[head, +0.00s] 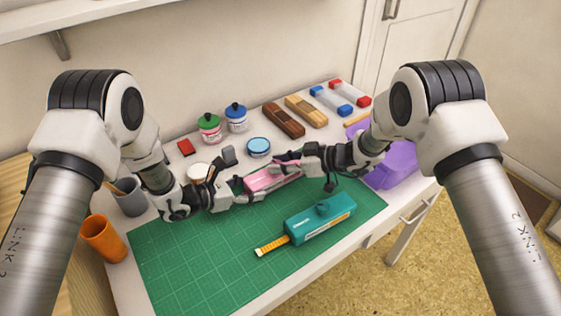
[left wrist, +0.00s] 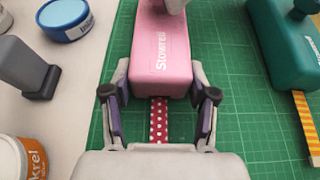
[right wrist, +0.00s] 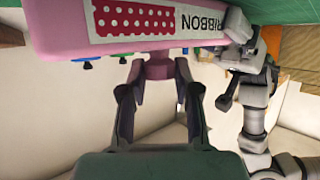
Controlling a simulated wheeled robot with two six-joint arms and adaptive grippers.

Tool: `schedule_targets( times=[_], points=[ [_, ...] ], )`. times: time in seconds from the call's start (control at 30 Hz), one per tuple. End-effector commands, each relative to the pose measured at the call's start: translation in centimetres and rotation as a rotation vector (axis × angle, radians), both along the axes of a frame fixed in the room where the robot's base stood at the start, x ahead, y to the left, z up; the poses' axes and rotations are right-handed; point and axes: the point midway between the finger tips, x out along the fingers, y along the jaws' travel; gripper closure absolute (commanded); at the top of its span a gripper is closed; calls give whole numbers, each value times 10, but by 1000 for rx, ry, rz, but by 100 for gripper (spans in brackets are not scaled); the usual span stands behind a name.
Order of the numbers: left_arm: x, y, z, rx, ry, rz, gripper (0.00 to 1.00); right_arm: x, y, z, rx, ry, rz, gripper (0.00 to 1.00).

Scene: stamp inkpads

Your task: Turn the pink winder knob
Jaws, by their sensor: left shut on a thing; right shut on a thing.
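The pink ribbon winder (head: 262,183) is held above the green mat's back edge, its lettered side showing in the left wrist view (left wrist: 162,50). A dark red ribbon with white dots (left wrist: 159,122) comes out of its near end. My left gripper (head: 237,187) is shut on that end, one finger on each side of the body. The pink winder knob (right wrist: 158,68) sticks out from the body in the right wrist view. My right gripper (head: 290,164) is shut on the knob, its fingertips at either side. In the head view my right gripper mostly hides the knob.
A teal winder (head: 320,219) with an orange tape lies on the green mat (head: 190,270). A blue inkpad tin (head: 258,147), ink jars and a grey stamp (head: 228,155) stand behind. A purple bin (head: 397,165) is at the right, an orange cup (head: 104,239) at the left.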

Motion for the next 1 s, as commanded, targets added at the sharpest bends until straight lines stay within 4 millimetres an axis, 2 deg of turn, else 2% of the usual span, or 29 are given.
schedule_targets(
  times=[0.33,0.37,0.4,0.77,0.87,1.0],
  points=[
    [-1,-1,0,2,0,-5,81,0,0,1,-1,-1,-22,100],
    [-1,-1,0,2,0,-5,81,0,0,1,-1,-1,-22,58],
    [-1,-1,-1,2,0,-5,81,0,0,1,0,-1,-21,44],
    [0,0,0,1,1,-1,81,0,0,4,-1,-2,-21,43],
    [0,0,0,1,1,-1,81,0,0,17,-1,-4,-20,43],
    [0,0,0,1,1,-1,81,1,0,50,-1,-5,-21,43]
  ],
)
